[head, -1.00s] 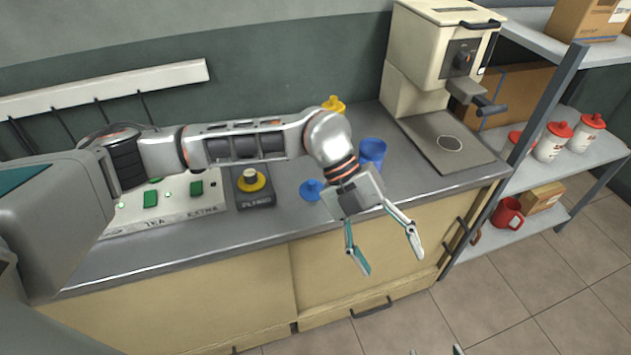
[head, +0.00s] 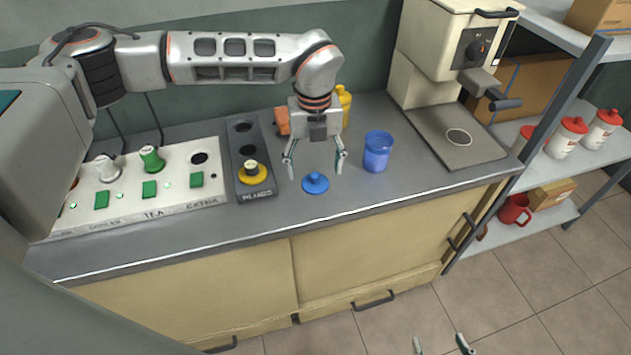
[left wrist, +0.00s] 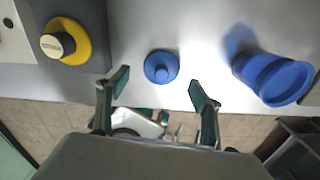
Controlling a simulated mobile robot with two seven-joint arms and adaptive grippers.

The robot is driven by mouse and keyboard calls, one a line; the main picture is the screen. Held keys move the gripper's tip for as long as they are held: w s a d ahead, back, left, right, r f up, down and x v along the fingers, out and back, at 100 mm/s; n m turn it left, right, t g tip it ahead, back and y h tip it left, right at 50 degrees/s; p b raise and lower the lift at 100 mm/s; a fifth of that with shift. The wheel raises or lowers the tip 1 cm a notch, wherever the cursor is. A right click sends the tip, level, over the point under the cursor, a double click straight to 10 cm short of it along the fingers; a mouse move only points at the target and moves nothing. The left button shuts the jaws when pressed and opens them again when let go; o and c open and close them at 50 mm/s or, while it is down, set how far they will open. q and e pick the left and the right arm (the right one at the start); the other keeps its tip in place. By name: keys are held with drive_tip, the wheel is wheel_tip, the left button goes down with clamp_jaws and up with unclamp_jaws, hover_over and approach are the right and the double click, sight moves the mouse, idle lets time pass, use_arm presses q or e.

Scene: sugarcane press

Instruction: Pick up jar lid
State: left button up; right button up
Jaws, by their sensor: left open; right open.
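The blue jar lid (head: 315,183), a round disc with a knob on top, lies on the grey counter near its front edge. It also shows in the left wrist view (left wrist: 161,67), ahead of and between the fingertips. My left gripper (head: 315,167) is open and empty above the counter, just behind the lid in the head view, with its fingers pointing down. In the left wrist view the left gripper (left wrist: 160,90) has its fingers spread wider than the lid. A blue jar (head: 377,152) stands open to the right of the lid. My right gripper (head: 438,345) is open at the bottom edge, above the floor.
A plug box (head: 256,184) with a yellow-rimmed plug stands left of the lid. A white switch panel (head: 140,203) lies further left. A yellow bottle (head: 344,104) and an orange item (head: 282,121) are behind the gripper. A cream machine (head: 440,60) stands at the right.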

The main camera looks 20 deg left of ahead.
sight(316, 175)
use_arm(q)
wheel_tip(316, 175, down, 4)
drive_tip(key=shift+w+d+r, duration=0.1)
drive_tip(key=shift+r, duration=0.1)
drive_tip(key=c, duration=0.9)
drive_tip(key=shift+c, duration=0.2)
drive_tip(key=shift+r, duration=0.1)
